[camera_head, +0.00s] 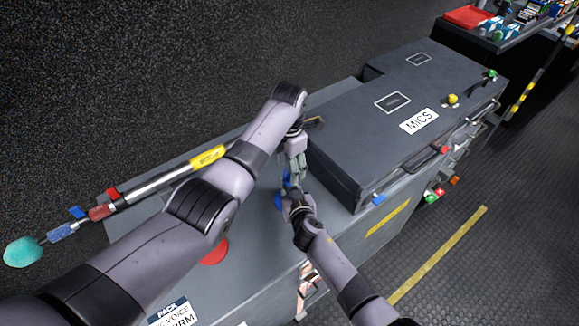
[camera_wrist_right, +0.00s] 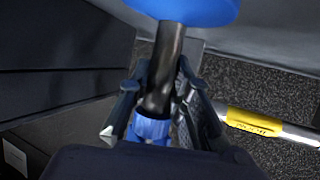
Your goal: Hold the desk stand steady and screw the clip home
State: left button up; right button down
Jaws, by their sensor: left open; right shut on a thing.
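The desk stand has a round blue base (camera_head: 278,201) on the grey worktop, mostly hidden by my right gripper in the head view. In the right wrist view its base (camera_wrist_right: 195,8) is at the top edge and its black stem (camera_wrist_right: 166,60) runs down from it. My right gripper (camera_wrist_right: 160,100) is shut on the stem; it also shows in the head view (camera_head: 288,196). A blue piece, apparently the clip (camera_head: 287,179), is at the stem's other end and shows in the wrist view too (camera_wrist_right: 150,129). My left gripper (camera_head: 293,176) is open, pointing down close at the clip; contact is unclear.
A boom pole (camera_head: 150,185) with a yellow label and teal end lies along the worktop's back. A red disc (camera_head: 214,251) lies partly under my left arm. A large dark MICS case (camera_head: 375,135) stands close on the right. Striped cloth-like items (camera_head: 308,285) hang at the front.

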pick_arm(q)
jog(key=o, duration=0.6)
jog(key=shift+c, duration=0.2)
notch_tip(320, 180, up, 12)
dwell(0.3)
pick_arm(e)
jog(key=c, duration=1.4)
grip_release()
